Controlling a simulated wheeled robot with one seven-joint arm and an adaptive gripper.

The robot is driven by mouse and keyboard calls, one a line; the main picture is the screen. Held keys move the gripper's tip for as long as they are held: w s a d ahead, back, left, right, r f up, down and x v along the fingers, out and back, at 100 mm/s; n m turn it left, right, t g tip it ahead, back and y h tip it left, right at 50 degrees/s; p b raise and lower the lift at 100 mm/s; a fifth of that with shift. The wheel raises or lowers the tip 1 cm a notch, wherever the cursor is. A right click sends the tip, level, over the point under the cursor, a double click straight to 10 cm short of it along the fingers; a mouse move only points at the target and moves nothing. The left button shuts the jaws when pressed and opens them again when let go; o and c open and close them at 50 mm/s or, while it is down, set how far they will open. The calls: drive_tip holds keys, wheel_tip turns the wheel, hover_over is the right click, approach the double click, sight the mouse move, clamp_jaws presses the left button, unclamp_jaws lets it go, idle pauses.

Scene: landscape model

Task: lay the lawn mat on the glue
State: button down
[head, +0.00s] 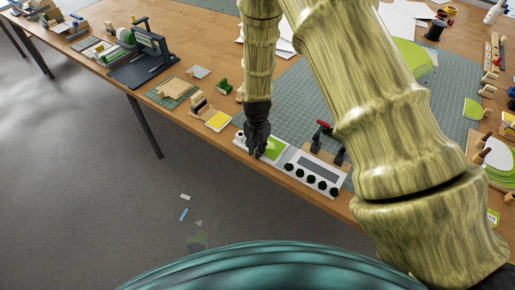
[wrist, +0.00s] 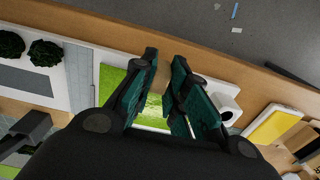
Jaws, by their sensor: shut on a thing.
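My gripper (head: 255,152) is low over a small white base (head: 284,160) near the table's front edge. The bright green lawn mat (head: 274,148) shows at the gripper's right side. In the wrist view the green mat (wrist: 112,82) lies beside and between the two dark fingers of my gripper (wrist: 165,62), over the white base. The fingers are shut on the mat, though their grip is partly hidden. I cannot make out the glue; whether the mat touches the base is unclear.
A small white cylinder (wrist: 228,108) and a yellow pad (head: 218,121) are on the other side. A red-topped clamp-like tool (head: 323,130) stands behind. The cutting mat (head: 290,100) has free room.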

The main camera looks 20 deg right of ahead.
drive_tip(key=shift+f, duration=0.1)
drive_tip(key=c, duration=1.3)
unclamp_jaws()
drive_tip(key=shift+c, duration=0.2)
drive_tip(key=shift+r+p, duration=2.3)
drive_tip(key=shift+r, duration=1.25)
drive_tip(key=shift+d, duration=0.1)
